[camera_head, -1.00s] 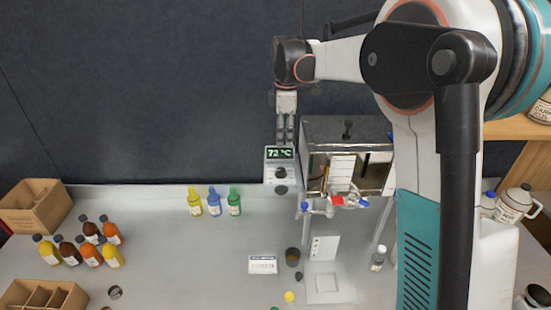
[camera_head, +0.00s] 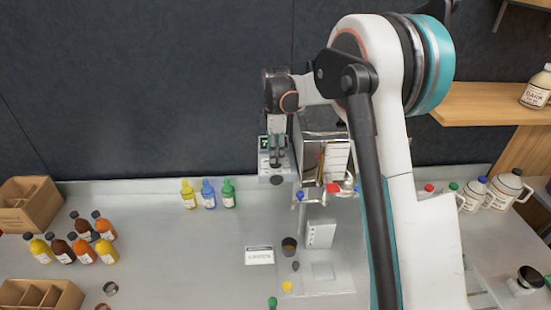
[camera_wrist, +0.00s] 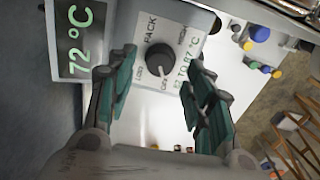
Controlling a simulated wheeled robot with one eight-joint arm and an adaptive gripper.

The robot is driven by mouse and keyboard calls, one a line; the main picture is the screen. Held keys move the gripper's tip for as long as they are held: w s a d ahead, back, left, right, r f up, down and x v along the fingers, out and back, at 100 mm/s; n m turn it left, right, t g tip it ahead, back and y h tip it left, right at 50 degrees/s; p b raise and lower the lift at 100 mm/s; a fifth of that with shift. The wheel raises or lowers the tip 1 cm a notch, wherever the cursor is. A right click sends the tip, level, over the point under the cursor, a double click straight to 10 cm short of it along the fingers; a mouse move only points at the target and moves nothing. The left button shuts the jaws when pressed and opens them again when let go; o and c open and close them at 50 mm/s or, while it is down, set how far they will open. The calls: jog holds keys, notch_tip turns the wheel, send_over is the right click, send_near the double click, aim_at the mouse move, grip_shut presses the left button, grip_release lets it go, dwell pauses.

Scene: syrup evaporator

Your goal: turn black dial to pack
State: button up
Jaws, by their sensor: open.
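The black dial (camera_wrist: 160,58) sits on the light grey control box (camera_wrist: 203,17), with printed labels around it. PACK is readable above the dial in the picture; the smaller labels are hard to read. A pale mark on the dial seems to face the lower label, away from PACK. A green 72 °C display (camera_wrist: 78,32) is beside it. My gripper (camera_wrist: 162,66) is open, its teal-padded fingers either side of the dial with no clear contact. In the head view my gripper (camera_head: 276,158) points down at the control box (camera_head: 268,177) and hides part of its face.
The metal evaporator (camera_head: 312,147) with red and blue valves stands right of the control box. Yellow, blue and green bottles (camera_head: 208,195) stand to the left on the counter. A white card (camera_head: 259,256) and a dark cup (camera_head: 289,246) lie in front.

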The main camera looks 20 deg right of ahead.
jog(key=shift+f, duration=1.45)
jog(key=c, duration=1.1)
